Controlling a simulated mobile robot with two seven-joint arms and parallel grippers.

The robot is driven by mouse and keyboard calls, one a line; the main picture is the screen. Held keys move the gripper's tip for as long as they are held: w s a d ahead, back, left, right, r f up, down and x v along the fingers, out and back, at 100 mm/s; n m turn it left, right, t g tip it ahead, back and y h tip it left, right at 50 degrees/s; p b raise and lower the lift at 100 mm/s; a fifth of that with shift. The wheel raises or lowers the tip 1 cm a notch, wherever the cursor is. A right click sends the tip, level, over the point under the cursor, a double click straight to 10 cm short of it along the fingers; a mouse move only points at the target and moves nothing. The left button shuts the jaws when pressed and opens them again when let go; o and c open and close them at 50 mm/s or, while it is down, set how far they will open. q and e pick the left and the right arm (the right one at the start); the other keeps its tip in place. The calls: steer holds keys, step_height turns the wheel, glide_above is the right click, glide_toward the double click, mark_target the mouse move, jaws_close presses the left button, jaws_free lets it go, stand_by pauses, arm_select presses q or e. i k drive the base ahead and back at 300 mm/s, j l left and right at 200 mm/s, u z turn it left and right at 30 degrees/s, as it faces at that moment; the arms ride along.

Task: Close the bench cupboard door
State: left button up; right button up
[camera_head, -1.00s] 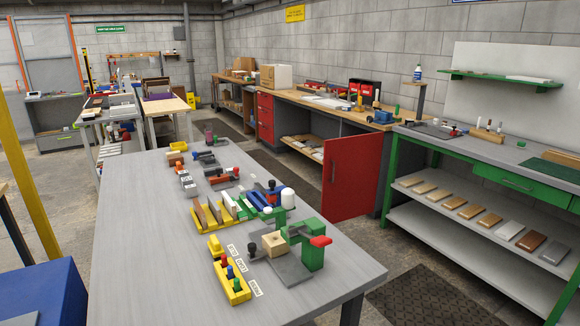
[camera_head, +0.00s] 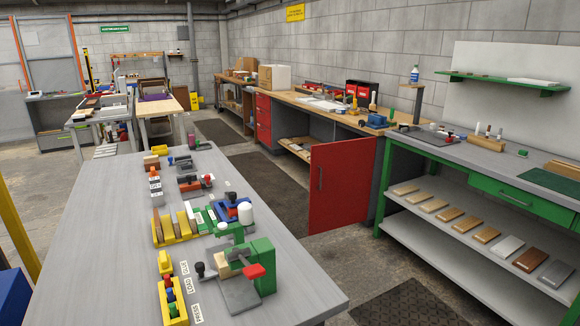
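The bench cupboard door (camera_head: 341,184) is a red panel with a vertical handle (camera_head: 321,179) near its left edge. It stands open, swung out from the wood-topped bench (camera_head: 330,111) along the wall. Behind it the cupboard opening (camera_head: 336,132) is dark, with a shelf (camera_head: 293,148) showing at its left; the door hides the rest of the inside. Neither of my grippers is in view.
A grey table (camera_head: 120,261) with fixtures, including a green press (camera_head: 262,266), stands in front at left. A green-framed bench (camera_head: 480,160) with several blocks on its shelf stands at right. Floor with dark mats (camera_head: 268,190) is clear between table and cupboard.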

mark_target(341, 176)
steer(key=i+l, duration=0.15)
steer(key=l, duration=0.25)
steer(key=i+l, duration=0.15)
steer(key=l, duration=0.2)
steer(key=i+l, duration=0.15)
steer(key=l, duration=0.25)
steer(key=i+l+u, duration=0.1)
steer(key=l, duration=0.25)
steer(key=i+l, duration=0.15)
steer(key=l, duration=0.25)
steer(key=i+l, duration=0.15)
steer(key=l, duration=0.25)
steer(key=i+l, duration=0.15)
steer(key=l, duration=0.25)
steer(key=i+l, duration=0.3)
steer(key=i+l+u, duration=0.15)
steer(key=i+l, duration=0.15)
steer(key=l, duration=0.2)
